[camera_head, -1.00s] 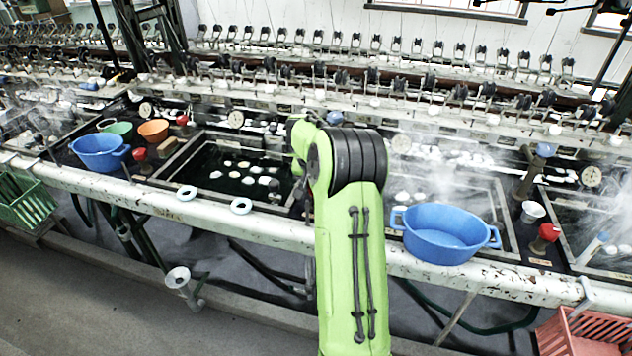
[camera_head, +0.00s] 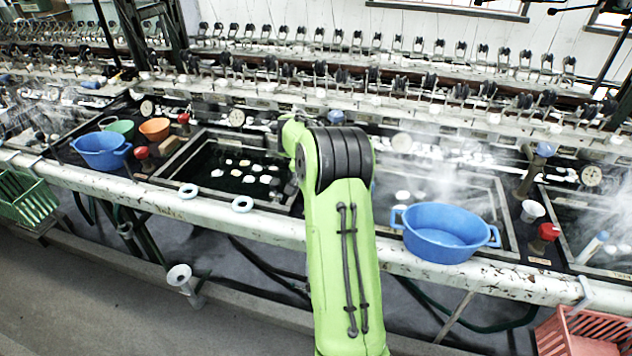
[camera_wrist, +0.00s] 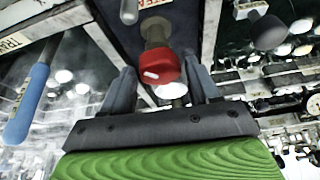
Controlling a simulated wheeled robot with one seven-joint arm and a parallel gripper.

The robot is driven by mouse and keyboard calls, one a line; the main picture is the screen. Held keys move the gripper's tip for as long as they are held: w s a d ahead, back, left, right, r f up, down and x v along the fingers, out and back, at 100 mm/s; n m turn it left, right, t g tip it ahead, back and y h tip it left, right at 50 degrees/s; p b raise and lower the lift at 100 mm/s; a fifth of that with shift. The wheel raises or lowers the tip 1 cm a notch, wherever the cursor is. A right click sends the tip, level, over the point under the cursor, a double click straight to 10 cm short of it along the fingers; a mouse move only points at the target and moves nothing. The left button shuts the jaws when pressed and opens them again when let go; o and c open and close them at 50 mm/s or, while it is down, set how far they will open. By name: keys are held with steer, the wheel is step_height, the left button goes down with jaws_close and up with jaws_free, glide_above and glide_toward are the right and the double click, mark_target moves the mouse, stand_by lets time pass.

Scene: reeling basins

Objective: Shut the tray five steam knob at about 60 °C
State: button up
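A red knob (camera_wrist: 160,66) with a small white mark shows in the wrist view, on a brass-coloured stem. My gripper (camera_wrist: 162,82) is open, with one dark finger on each side of the knob. I cannot tell whether the fingers touch it. In the head view my arm hides the gripper and the knob near it. Round dial gauges stand along the basins, one left of my arm (camera_head: 236,118) and one right of it (camera_head: 401,142). Their readings are too small to make out, and I cannot read which tray is number five.
A blue tub (camera_head: 444,232) stands on the front rail right of my arm. Another red knob (camera_head: 547,233) and a white cup (camera_head: 532,211) are farther right. A blue basin (camera_head: 100,151) is at left. In the wrist view a blue handle (camera_wrist: 28,100) lies left. Steam rises at right.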

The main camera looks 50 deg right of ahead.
steer(key=shift+o, duration=0.9)
steer(key=p+v, duration=0.3)
steer(key=v, duration=1.2)
steer(key=shift+r, duration=0.4)
steer(key=shift+s+a, duration=0.1)
steer(key=shift+s, duration=0.05)
